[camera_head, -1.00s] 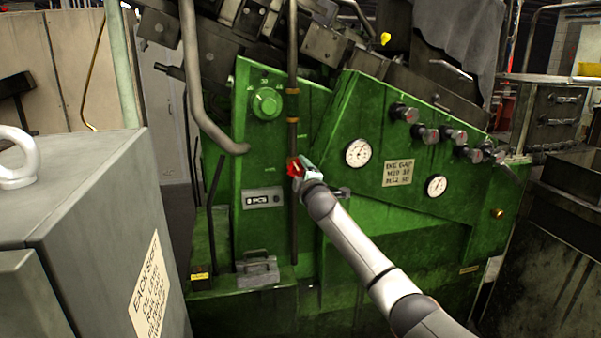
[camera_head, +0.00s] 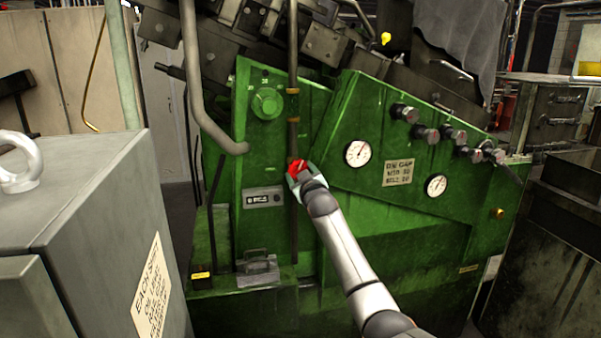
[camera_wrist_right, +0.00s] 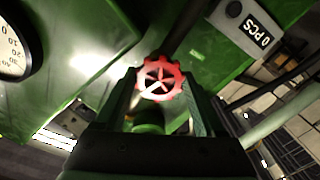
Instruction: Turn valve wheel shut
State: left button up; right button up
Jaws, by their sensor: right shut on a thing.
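The red valve wheel (camera_head: 296,168) sits on the thin vertical pipe (camera_head: 293,128) in front of the green machine. It is a small spoked handwheel, seen face-on in the right wrist view (camera_wrist_right: 160,79). My right gripper (camera_head: 300,173) is at the wheel, with its arm reaching in from the lower right. In the right wrist view the two fingers (camera_wrist_right: 162,95) stand on either side of the wheel and are shut on it. The contact at the rim is partly hidden. My left gripper is not in view.
The green machine (camera_head: 420,240) carries two gauges (camera_head: 358,153), a label plate (camera_head: 397,172) and several dark knobs (camera_head: 425,134) to the right. A grey cabinet (camera_head: 90,220) stands at the front left. A thick bent pipe (camera_head: 195,90) runs left of the wheel.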

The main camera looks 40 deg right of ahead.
jog(key=shift+f+m, duration=0.1)
jog(key=shift+m, duration=0.6)
jog(key=o, duration=1.1)
jog(key=shift+s+a, duration=0.1)
jog(key=v, duration=1.2)
jog(key=shift+s+b, duration=0.1)
jog(key=shift+b, duration=0.25)
jog(key=shift+a, duration=0.1)
